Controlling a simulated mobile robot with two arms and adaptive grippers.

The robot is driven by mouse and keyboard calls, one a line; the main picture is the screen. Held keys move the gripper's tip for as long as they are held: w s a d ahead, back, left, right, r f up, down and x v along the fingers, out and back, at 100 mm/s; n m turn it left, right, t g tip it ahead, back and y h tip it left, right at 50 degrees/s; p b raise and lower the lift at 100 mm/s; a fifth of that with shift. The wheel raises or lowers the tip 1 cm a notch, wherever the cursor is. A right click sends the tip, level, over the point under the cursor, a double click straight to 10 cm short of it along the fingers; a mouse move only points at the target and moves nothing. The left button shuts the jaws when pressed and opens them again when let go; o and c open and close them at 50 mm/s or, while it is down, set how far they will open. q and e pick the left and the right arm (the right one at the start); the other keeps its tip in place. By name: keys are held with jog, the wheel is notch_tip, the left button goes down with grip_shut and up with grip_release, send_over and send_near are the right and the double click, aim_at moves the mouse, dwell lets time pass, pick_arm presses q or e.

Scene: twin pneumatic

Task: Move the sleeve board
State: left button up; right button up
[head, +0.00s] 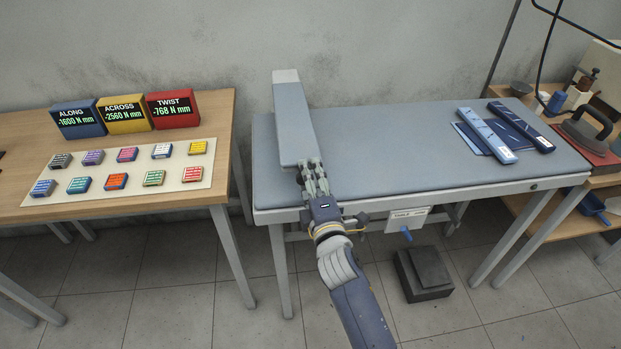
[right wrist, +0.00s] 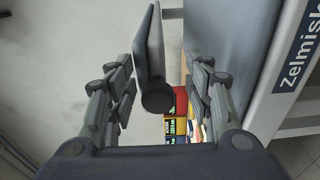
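The sleeve board (head: 295,122) is a long, narrow, grey-blue padded board with a pale far end. It extends over the left part of the padded ironing table (head: 380,150). My right gripper (head: 312,172) is at the board's near end. In the right wrist view the sleeve board (right wrist: 150,45) and a dark round knob-like part (right wrist: 158,98) show between the spread fingers of my right gripper (right wrist: 162,98). The left fingers are close to the board; a clear gap separates it from the right fingers. Whether the left fingers touch it, I cannot tell. My left gripper is not in view.
Two blue long pieces with white labels (head: 487,134) lie on the table's right part. An iron (head: 587,125) stands on a side shelf at right. A wooden table (head: 150,128) with coloured displays and small blocks stands at left. A dark box (head: 422,274) is on the floor.

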jog(key=s+d, duration=0.2)
jog(key=s, duration=0.9)
jog(key=shift+s+d, duration=0.2)
jog(key=shift+s, duration=0.2)
jog(key=s+d+f+m+g, duration=0.2)
jog(key=s+f+m+g, duration=0.15)
jog(key=f, duration=0.95)
jog(key=s+d+f+m+g+h, duration=0.15)
jog(key=s+f, duration=0.25)
jog(key=f, duration=0.8)
jog(key=s+d+f+m+g, duration=0.1)
jog(key=s+f+m+g, duration=0.25)
jog(key=f, duration=0.95)
jog(key=s+d+f+m+g, duration=0.2)
jog(key=s+d+f, duration=0.3)
jog(key=s, duration=0.5)
jog(key=s+d+f+m+g+h, duration=0.1)
jog(key=s+d+f+m+g, duration=0.2)
jog(key=s+f, duration=0.4)
jog(key=s+d+f+m+g+h, duration=0.1)
jog(key=s+d+f+m+g, duration=0.2)
jog(key=s, duration=1.1)
jog(key=d+f+m, duration=0.1)
jog(key=d+f, duration=0.2)
jog(key=f, duration=0.1)
jog(key=shift+d, duration=0.35)
